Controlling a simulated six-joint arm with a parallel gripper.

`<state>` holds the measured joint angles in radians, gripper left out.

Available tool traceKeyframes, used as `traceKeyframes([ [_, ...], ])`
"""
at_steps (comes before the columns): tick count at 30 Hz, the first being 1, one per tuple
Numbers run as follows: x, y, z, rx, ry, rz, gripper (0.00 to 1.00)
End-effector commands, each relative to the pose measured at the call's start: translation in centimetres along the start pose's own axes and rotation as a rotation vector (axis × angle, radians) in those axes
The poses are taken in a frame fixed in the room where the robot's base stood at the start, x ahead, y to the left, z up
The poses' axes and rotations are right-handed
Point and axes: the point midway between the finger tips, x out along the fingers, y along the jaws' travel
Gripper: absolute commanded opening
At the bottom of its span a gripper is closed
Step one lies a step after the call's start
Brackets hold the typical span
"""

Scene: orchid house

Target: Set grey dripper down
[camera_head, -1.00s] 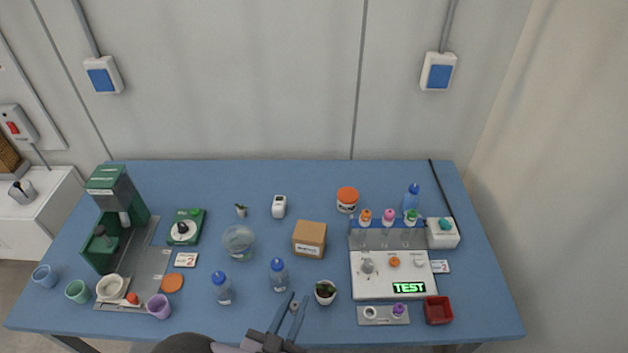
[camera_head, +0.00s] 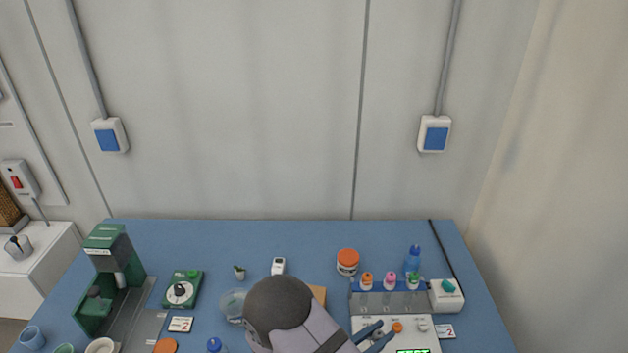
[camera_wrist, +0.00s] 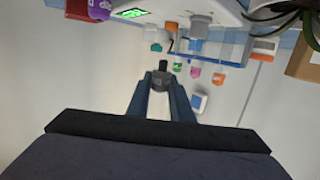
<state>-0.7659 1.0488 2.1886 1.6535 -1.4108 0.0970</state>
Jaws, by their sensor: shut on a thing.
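In the wrist view my gripper (camera_wrist: 160,84) is shut on a small grey thing, which I take for the grey dripper (camera_wrist: 160,79). It sits between the fingertips. In the head view my gripper (camera_head: 385,330) is over the white console (camera_head: 430,328), and my arm covers much of the table's front. The dripper is not clear there. Whether its underside touches anything cannot be told.
The rack (camera_head: 398,299) behind the console holds drippers with orange (camera_head: 366,278), pink (camera_head: 390,278) and green (camera_head: 413,280) caps. A blue bottle (camera_head: 412,262) and a white box with a teal knob (camera_head: 447,295) stand close by.

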Motion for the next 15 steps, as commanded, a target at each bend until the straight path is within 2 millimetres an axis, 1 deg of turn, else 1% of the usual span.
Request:
traceKeyframes([
  [2,0.0,-0.1,-0.3,0.002,0.000,0.005,0.00],
  [4,0.0,-0.8,-0.8,-0.001,0.000,-0.018,0.00],
  [9,-0.3,-2.4,-1.8,-0.024,0.000,-0.147,0.00],
  [12,-0.6,-3.0,-1.9,-0.045,0.000,-0.246,0.00],
  [15,-0.9,-3.0,-1.5,-0.061,0.000,-0.337,0.00],
])
